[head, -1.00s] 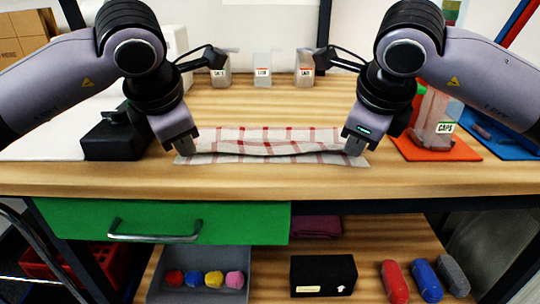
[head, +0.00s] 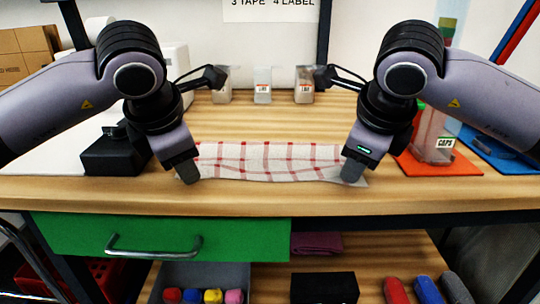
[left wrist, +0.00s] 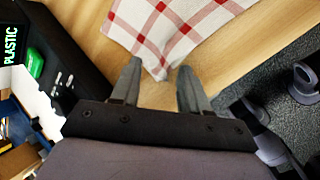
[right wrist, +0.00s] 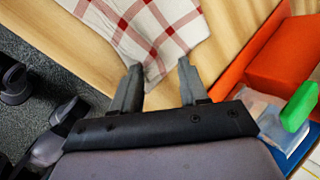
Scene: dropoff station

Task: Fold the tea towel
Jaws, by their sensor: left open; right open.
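The tea towel (head: 265,162), white with red checks, lies flat as a wide, shallow strip near the table's front edge. The number of layers cannot be told. My left gripper (head: 188,178) is open at its near left corner. In the left wrist view, the towel (left wrist: 170,25) has a corner reaching between the open fingertips (left wrist: 160,68). My right gripper (head: 352,178) is open at the near right corner, where a greyish edge shows beside it. In the right wrist view, a towel (right wrist: 145,30) corner lies between the parted fingertips (right wrist: 158,68).
Small clear bins (head: 263,85) stand at the back. A black device (head: 112,152) sits left of the towel. An orange mat (head: 465,167) with a clear caps container (head: 432,135) lies right. A green drawer (head: 160,236) is below the front edge. The table behind the towel is clear.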

